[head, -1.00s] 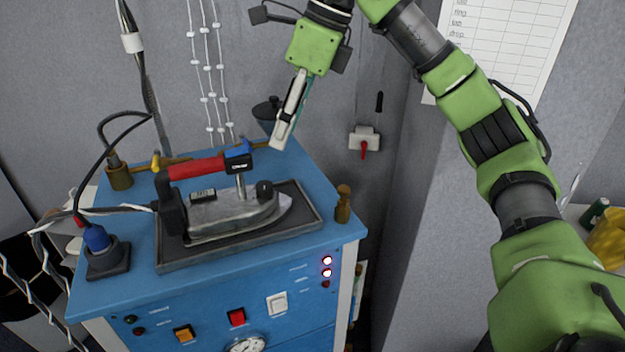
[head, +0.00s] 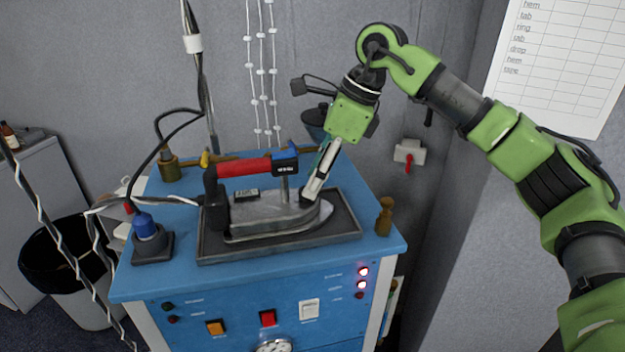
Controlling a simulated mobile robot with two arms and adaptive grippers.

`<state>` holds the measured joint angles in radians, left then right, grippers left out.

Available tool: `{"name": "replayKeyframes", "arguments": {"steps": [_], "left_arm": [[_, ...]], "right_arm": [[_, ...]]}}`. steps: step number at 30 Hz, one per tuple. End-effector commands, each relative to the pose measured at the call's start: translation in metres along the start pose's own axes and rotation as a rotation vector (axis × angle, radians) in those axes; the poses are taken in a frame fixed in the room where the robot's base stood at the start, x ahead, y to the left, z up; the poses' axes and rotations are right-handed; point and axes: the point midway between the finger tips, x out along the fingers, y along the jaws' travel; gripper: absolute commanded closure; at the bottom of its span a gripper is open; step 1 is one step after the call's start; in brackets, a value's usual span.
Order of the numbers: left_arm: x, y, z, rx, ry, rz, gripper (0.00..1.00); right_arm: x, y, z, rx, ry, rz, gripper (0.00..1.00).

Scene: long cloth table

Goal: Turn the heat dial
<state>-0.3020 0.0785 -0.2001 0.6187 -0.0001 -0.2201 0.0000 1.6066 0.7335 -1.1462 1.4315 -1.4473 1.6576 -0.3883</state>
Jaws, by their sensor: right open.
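A steam iron (head: 265,210) with a red handle (head: 243,167) rests on a dark tray (head: 225,248) on top of the blue cabinet. The dark heat dial (head: 303,194) sits on the iron near its nose and is partly covered by my right gripper. My right gripper (head: 313,196) is open and points down at the dial, with its fingertips right at it. I cannot tell whether they touch it. My left gripper is not in view.
A blue-capped plug (head: 146,230) and a cable stand left of the iron. A small brown peg (head: 384,216) stands at the cabinet's right edge. The cabinet front has switches, a lit red button (head: 268,318) and a partly cut-off gauge (head: 273,346).

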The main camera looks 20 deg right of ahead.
Motion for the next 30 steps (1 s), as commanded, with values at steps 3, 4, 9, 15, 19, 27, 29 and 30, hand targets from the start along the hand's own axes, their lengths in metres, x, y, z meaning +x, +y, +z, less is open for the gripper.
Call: {"name": "replayKeyframes", "arguments": {"steps": [3,4,9,15,19,27,29,30], "left_arm": [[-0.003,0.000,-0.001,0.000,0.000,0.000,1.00],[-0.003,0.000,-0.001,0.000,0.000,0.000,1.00],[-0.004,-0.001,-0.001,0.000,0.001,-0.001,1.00],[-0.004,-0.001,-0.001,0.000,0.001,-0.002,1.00],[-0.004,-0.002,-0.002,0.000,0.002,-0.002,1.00],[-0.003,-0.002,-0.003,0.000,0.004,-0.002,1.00],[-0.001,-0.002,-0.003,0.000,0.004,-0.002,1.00],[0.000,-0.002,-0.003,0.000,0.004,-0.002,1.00]], "right_arm": [[0.013,0.000,0.000,0.001,0.001,0.002,0.60],[0.015,0.000,0.000,0.001,0.000,0.001,0.60],[0.021,0.000,0.000,0.001,0.000,0.000,0.60],[0.021,0.000,0.000,0.001,0.000,0.000,0.60],[0.021,0.000,0.000,0.001,0.000,0.000,0.91],[0.021,0.000,0.000,0.007,0.000,-0.003,0.98],[0.022,0.000,0.000,0.016,0.000,-0.007,0.98],[0.022,0.000,0.000,0.025,0.000,-0.011,0.98]]}}
